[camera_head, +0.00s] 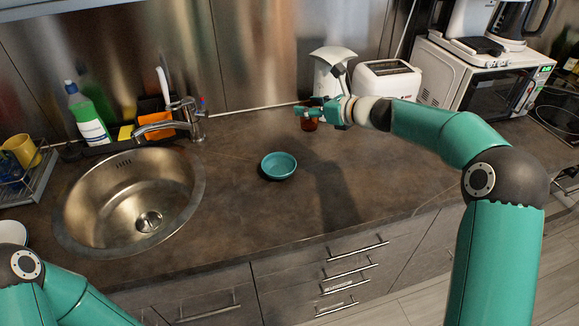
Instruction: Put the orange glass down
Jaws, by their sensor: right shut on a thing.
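The orange glass (309,124) is small and reddish-orange, at the back of the dark countertop (235,220). My right gripper (306,112) reaches in from the right and is shut on the glass, covering its upper part. The glass looks upright, and its lower part shows below the fingers. I cannot tell whether its base touches the counter. Only links of my left arm show at the bottom left; the left gripper is out of view.
A teal bowl (278,165) stands in front of the glass, slightly left. A round sink (100,205) with a faucet (187,112) is on the left. A toaster (387,79) and microwave (482,82) stand at the back right. Counter right of the bowl is clear.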

